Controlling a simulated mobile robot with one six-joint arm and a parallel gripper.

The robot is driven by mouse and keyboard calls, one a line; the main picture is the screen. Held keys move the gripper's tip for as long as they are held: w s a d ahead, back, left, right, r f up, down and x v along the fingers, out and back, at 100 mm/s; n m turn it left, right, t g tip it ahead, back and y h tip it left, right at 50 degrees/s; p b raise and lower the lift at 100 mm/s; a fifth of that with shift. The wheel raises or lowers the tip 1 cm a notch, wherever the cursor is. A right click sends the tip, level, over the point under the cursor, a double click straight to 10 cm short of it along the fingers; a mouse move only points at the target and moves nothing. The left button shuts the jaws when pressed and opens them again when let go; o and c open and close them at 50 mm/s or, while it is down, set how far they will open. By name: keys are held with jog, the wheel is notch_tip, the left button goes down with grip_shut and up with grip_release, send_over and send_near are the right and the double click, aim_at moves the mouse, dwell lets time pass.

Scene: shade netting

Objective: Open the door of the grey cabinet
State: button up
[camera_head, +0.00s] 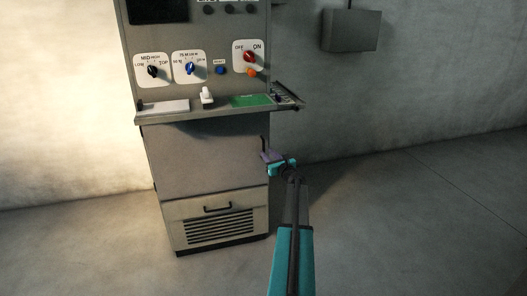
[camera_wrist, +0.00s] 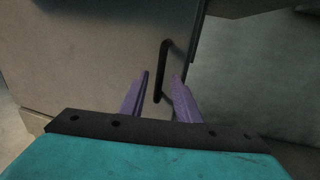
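The grey cabinet (camera_head: 190,120) stands in the middle of the head view, with a plain grey door (camera_head: 200,158) below its control shelf. In the wrist view the door (camera_wrist: 90,60) fills the left half. A black upright bar handle (camera_wrist: 162,70) is near the door's right edge. The handle also shows in the head view (camera_head: 263,145). My gripper (camera_wrist: 160,85) is open, its two purple fingers on either side of the handle's lower part as seen from the wrist. I cannot tell whether they touch it. My gripper also shows at the door's right edge in the head view (camera_head: 268,155).
A control shelf (camera_head: 180,116) juts out above the door. A drawer front (camera_head: 215,220) with a black handle and vent slats is below it. A grey box (camera_head: 351,30) hangs on the wall at right. The floor (camera_head: 400,220) to the right is clear.

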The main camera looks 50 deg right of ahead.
jog(key=shift+x, duration=2.35)
grip_shut()
